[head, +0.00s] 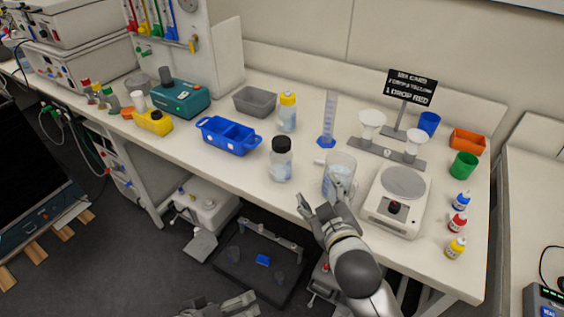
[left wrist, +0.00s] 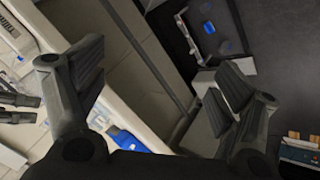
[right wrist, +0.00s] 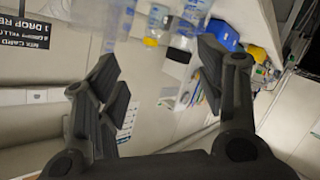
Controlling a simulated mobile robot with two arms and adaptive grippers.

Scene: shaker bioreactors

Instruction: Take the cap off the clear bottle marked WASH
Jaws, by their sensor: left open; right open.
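Two clear bottles stand on the bench: one with a black cap (head: 281,144) over a clear body (head: 280,171), and one farther back with a yellow cap (head: 288,98) over a clear body (head: 287,120). Their label text is too small to read, so I cannot tell which is marked WASH. My right gripper (head: 322,205) is open and empty at the bench's front edge, right of and nearer than the black-capped bottle. Its fingers also show in the right wrist view (right wrist: 160,90). My left gripper (left wrist: 155,105) is open and empty, low in front of the bench.
A clear beaker (head: 341,178) stands just beyond my right gripper, beside a white scale (head: 381,212). A measuring cylinder (head: 328,118) stands behind. Dropper bottles (head: 458,223) line the right. The front-left benchtop is clear.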

